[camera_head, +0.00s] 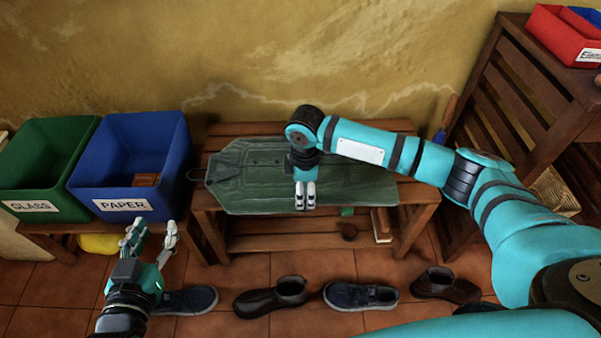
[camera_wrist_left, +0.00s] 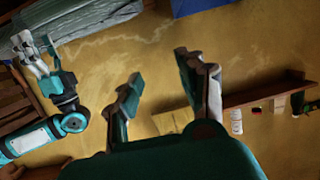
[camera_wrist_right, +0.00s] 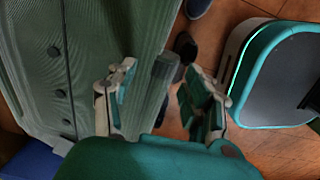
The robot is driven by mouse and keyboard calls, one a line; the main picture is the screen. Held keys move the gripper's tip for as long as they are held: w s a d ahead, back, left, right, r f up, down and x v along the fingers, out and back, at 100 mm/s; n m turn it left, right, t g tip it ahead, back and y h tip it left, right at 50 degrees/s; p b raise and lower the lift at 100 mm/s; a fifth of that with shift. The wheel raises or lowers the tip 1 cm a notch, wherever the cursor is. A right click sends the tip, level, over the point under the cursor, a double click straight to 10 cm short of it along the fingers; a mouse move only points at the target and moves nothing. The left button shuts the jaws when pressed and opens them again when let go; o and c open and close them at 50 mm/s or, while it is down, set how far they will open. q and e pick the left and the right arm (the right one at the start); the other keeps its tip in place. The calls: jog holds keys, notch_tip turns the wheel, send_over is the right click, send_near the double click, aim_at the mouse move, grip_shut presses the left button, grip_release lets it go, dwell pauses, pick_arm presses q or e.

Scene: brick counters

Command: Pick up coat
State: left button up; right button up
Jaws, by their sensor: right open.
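The coat is a flat, folded dark green garment (camera_head: 250,180) lying on the wooden bench, with a loop at its left end. In the right wrist view the coat (camera_wrist_right: 60,70) fills the left side and shows a row of buttons. My right gripper (camera_head: 305,200) points down over the coat's front edge. In the right wrist view the right gripper (camera_wrist_right: 155,95) has its fingers apart, with the coat's edge by them; I cannot tell if they touch. My left gripper (camera_head: 152,235) is open and empty in front of the blue bin, away from the coat.
The wooden bench (camera_head: 255,243) stands against the wall. A green GLASS bin (camera_head: 35,185) and blue PAPER bin (camera_head: 125,190) are at the left. Several shoes, including a brown shoe (camera_head: 272,297), line the floor in front. A wooden shelf (camera_head: 540,90) with a red box (camera_head: 562,38) is right.

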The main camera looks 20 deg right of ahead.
jog(key=shift+s+a+f+b, duration=0.1)
jog(key=shift+a+f+b, duration=0.1)
jog(key=shift+f+b, duration=0.75)
notch_tip(320, 180, down, 3)
jog(key=shift+a+f+b, duration=0.1)
jog(key=shift+b, duration=0.25)
jog(key=shift+f, duration=0.1)
pick_arm(q)
notch_tip(320, 180, up, 11)
jog(key=d+t+h, duration=0.1)
jog(key=t+h, duration=0.1)
jog(key=t, duration=0.5)
jog(key=shift+d+r+h, duration=0.15)
jog(key=shift+d+h, duration=0.15)
jog(key=shift+d, duration=0.05)
pick_arm(e)
grip_shut()
